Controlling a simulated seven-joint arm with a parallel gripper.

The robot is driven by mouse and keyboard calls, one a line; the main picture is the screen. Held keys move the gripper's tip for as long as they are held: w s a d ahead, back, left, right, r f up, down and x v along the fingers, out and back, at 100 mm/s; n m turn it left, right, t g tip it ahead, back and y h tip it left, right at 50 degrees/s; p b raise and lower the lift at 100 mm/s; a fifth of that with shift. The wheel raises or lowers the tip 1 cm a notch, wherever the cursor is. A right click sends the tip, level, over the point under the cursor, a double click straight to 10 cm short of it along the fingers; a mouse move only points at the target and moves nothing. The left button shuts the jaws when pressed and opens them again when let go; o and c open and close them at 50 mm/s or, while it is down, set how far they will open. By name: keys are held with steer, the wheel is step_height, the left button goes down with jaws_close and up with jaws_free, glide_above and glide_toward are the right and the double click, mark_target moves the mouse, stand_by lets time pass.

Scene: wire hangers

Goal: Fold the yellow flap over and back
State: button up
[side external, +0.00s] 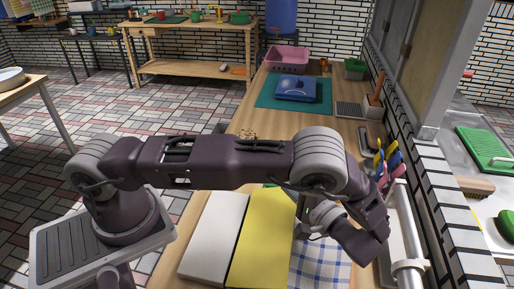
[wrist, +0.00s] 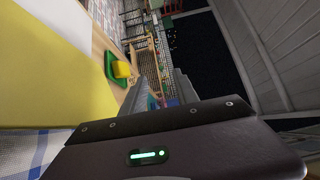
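The yellow flap (side external: 262,240) lies flat on the wooden counter beside a white panel (side external: 213,235) on its left. Their edges run alongside each other. In the wrist view the yellow flap (wrist: 45,75) fills the left side, with the white panel (wrist: 75,18) above it. My gripper (wrist: 160,95) shows in the wrist view as two grey fingers apart, with a gap and nothing held between them. It is off to the right of the yellow surface there. In the side view my forearm and wrist hide most of it and the flap's far end.
A blue-checked cloth (side external: 318,262) lies right of the flap. A green tray with a yellow sponge (wrist: 121,70) sits beyond it in the wrist view. Colourful utensils (side external: 385,160) and a pale pipe (side external: 405,235) stand along the right wall. A blue item on a green mat (side external: 262,100) lies farther back.

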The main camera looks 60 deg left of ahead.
steer(key=a, duration=1.1)
steer(key=shift+a, duration=0.4)
steer(key=shift+r, duration=0.1)
jaws_close()
jaws_free()
steer(key=d, duration=0.7)
steer(key=shift+d, duration=0.1)
